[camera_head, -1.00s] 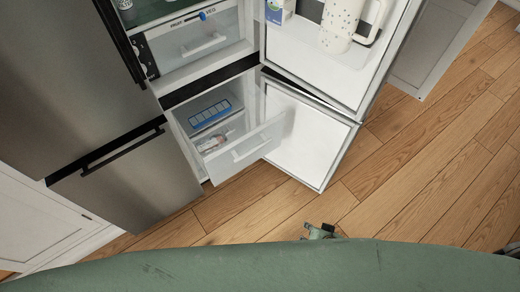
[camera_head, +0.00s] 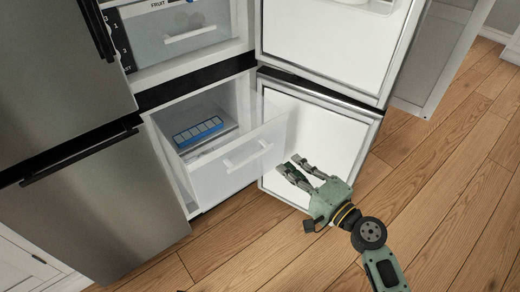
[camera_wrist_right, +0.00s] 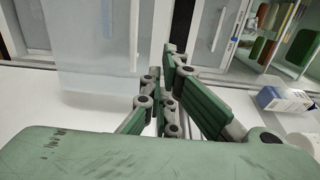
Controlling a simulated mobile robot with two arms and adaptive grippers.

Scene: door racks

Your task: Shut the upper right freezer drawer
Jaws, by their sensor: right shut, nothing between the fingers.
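The upper right freezer drawer (camera_head: 240,160) is pulled out of the lower right fridge compartment. Its front is translucent white with a pale bar handle (camera_head: 247,154). A blue ice tray (camera_head: 198,131) lies inside. My right gripper (camera_head: 290,164) is shut and empty, just right of the drawer front and in front of the open freezer door (camera_head: 318,128). In the right wrist view, the drawer front (camera_wrist_right: 95,45) is at the left, with its handle (camera_wrist_right: 134,35) upright, and the shut fingers (camera_wrist_right: 160,62) are to its right. My left gripper is out of view.
The freezer door stands open to the right of the drawer. The upper fridge door (camera_head: 330,40) is open above it. A closed steel door (camera_head: 95,205) is at the left. The wooden floor (camera_head: 450,170) is clear at the right.

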